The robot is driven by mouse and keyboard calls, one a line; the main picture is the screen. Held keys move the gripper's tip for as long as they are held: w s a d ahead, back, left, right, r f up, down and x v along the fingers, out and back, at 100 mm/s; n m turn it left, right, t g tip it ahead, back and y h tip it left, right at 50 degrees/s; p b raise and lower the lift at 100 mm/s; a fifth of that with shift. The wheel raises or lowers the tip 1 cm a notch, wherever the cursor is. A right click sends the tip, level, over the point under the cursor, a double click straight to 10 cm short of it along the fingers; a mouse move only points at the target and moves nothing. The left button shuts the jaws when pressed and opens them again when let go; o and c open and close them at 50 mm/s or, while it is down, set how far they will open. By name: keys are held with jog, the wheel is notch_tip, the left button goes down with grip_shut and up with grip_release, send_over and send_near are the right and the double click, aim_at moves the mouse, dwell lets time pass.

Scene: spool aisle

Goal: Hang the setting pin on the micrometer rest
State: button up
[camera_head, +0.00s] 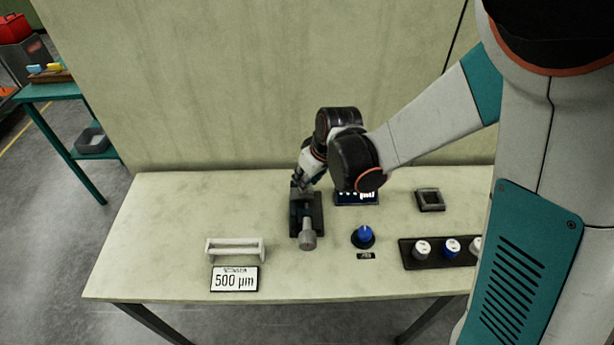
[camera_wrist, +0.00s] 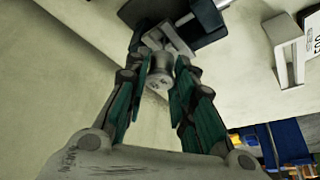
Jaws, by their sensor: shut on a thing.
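A short grey cylinder, which I take for the setting pin (camera_wrist: 158,80), is between my gripper's fingers in the wrist view. My gripper (camera_head: 302,186) is shut on it, at the back end of a dark block with a grey knob, which looks like the micrometer rest (camera_head: 318,222). The dark block also shows at the top of the wrist view (camera_wrist: 205,20), with a pale grey frame (camera_wrist: 170,38) just beyond the cylinder. The fingers hide the contact in the head view. I cannot tell if cylinder and rest touch.
A white bracket (camera_head: 235,249) stands behind a "500 µm" sign (camera_head: 235,279) on the left. A blue knob (camera_head: 363,237), a display (camera_head: 357,199), a square grey dish (camera_head: 430,200) and a black tray (camera_head: 437,263) with small spools are on the right. The table's left part is clear.

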jog(key=shift+f+b, duration=1.15)
jog(key=shift+f, duration=0.3)
jog(key=o, duration=1)
jog(key=shift+r, duration=0.1)
jog(key=v, duration=1.2)
jog(key=shift+a, duration=0.1)
